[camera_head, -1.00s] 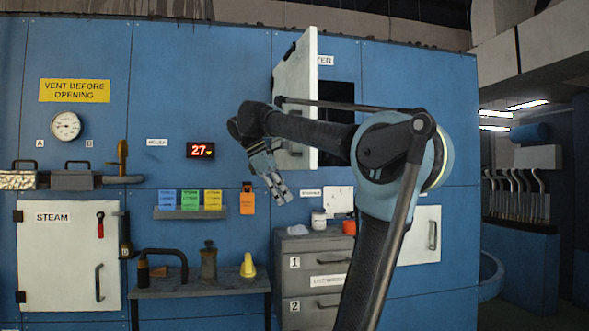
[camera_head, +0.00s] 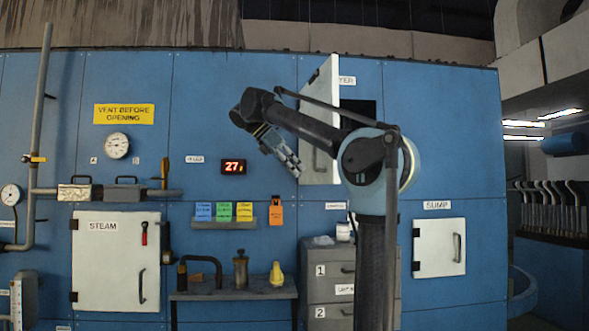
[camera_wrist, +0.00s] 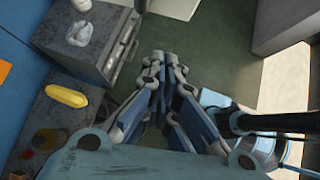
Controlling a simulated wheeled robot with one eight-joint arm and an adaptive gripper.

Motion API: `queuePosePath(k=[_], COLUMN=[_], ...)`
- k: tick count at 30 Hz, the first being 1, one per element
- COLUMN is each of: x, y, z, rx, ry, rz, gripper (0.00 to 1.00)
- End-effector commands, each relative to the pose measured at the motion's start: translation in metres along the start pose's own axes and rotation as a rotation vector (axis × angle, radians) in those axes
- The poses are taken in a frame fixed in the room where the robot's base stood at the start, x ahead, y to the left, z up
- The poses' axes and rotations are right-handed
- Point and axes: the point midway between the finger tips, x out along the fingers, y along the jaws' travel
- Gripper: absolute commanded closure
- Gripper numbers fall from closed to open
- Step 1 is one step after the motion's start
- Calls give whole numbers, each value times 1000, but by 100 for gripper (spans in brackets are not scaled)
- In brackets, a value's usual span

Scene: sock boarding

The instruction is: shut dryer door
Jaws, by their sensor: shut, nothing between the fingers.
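The dryer door (camera_head: 325,90) is a white panel standing open in the head view, swung out from the blue wall. A dark opening (camera_head: 361,108) shows to its right, partly hidden by my arm. The door's handle is on its lower part, near my arm. My gripper (camera_head: 294,170) is shut and empty. It points down and to the right, by the door's lower left edge in the picture; I cannot tell its distance from the door. The wrist view shows the closed fingers (camera_wrist: 170,60) over the floor, and the door is not recognisable there.
A grey drawer cabinet (camera_head: 321,258) stands below the door. A dark bench (camera_head: 235,295) with a yellow bottle (camera_head: 276,274) is left of it. The steam door (camera_head: 115,265) and sump door (camera_head: 431,247) are shut. The wrist view shows open green floor (camera_wrist: 220,60).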

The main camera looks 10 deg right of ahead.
Motion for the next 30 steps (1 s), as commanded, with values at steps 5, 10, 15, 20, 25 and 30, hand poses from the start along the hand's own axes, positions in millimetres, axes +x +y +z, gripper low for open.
queuePosePath(k=[5,10,15,20,25,30], x=[33,63,77,86,89,90], y=[-1,-1,-1,-1,-1,-1], z=[0,0,15,24,28,28], rx=[2,2,2,2,1,1], ry=[0,1,1,1,1,1], rz=[-1,-1,-1,-1,0,1], gripper=[100,100,100,100,100,100])
